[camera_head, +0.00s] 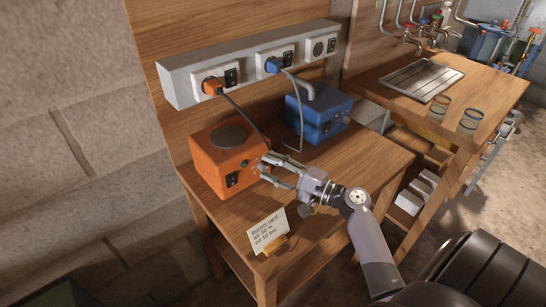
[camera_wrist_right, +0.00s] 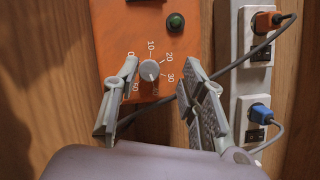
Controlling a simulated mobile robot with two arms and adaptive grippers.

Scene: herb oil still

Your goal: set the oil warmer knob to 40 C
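The orange oil warmer (camera_head: 210,143) stands on the wooden bench against the back board. Its grey round knob (camera_wrist_right: 149,70) shows in the right wrist view, ringed by white numbers from 0 upward, with 10, 20 and 30 readable. A light mark sits on the knob's lower part, but its exact setting is too small to read. My right gripper (camera_head: 265,168) is at the warmer's front face. In the wrist view its fingers (camera_wrist_right: 161,64) are apart on either side of the knob, with visible gaps. In the head view the gripper hides the knob. My left gripper is not in view.
A green lamp (camera_wrist_right: 176,21) is beside the dial. A blue box (camera_head: 318,112) stands right of the warmer, and a cable hangs between them. A power strip (camera_head: 185,88) is above. A paper card (camera_head: 268,230) stands at the bench front (camera_head: 325,255).

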